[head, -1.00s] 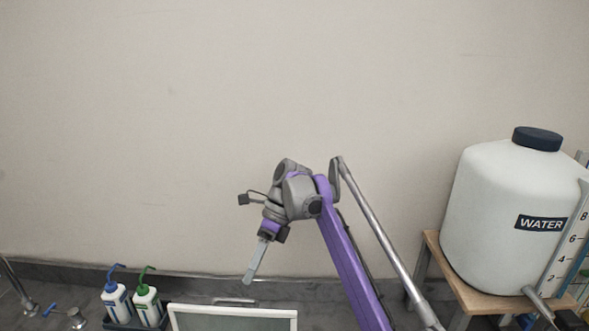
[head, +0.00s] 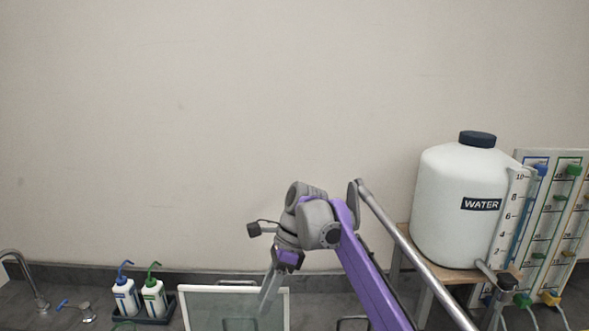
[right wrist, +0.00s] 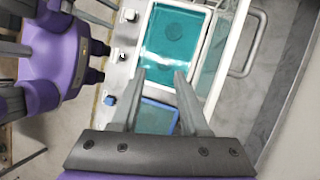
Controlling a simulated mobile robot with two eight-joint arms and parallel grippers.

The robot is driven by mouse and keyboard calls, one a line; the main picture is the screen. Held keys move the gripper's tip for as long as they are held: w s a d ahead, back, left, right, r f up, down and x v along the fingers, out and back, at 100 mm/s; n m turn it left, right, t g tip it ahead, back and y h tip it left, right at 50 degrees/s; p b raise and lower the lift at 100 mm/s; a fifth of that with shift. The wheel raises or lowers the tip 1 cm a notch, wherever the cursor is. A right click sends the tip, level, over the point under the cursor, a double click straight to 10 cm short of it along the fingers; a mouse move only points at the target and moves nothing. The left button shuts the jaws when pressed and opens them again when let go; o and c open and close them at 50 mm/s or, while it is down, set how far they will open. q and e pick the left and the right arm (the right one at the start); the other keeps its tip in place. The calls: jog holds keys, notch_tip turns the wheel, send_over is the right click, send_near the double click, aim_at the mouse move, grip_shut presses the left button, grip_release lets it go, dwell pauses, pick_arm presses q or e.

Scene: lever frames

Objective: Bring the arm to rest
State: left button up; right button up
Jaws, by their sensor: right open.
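My right arm, purple and grey, rises from the bottom of the head view in front of the wall. Its right gripper (head: 268,292) points down, in front of the white-framed glass panel (head: 192,305) in the picture. I cannot tell the distance between them. In the right wrist view the two fingers of the right gripper (right wrist: 160,76) stand apart with nothing between them. My left gripper is in neither view.
A white water tank (head: 450,235) stands on a wooden stand (head: 400,240) at right, beside a rack of coloured valves (head: 555,215). Two wash bottles (head: 125,297) and a tap (head: 32,285) are at left. The right wrist view shows a teal-filled white-framed unit (right wrist: 212,75) below the fingers.

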jog(key=s+d+f+n+t+h, duration=0.1)
jog(key=s+d+f+n+t, duration=0.3)
jog(key=d, duration=0.3)
jog(key=s+d+f+n+t+h, duration=0.1)
jog(key=s+d+f+n+t, duration=0.1)
jog(key=s+d+n, duration=0.35)
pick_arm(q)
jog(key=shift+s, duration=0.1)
pick_arm(e)
jog(key=s+d+f+n+t+h, duration=0.2)
jog(key=s+d+f+n, duration=0.4)
jog(key=s+d+f, duration=0.5)
jog(key=shift+s+f+n+t, duration=0.35)
jog(key=shift+s+t, duration=0.2)
jog(key=shift+t, duration=0.15)
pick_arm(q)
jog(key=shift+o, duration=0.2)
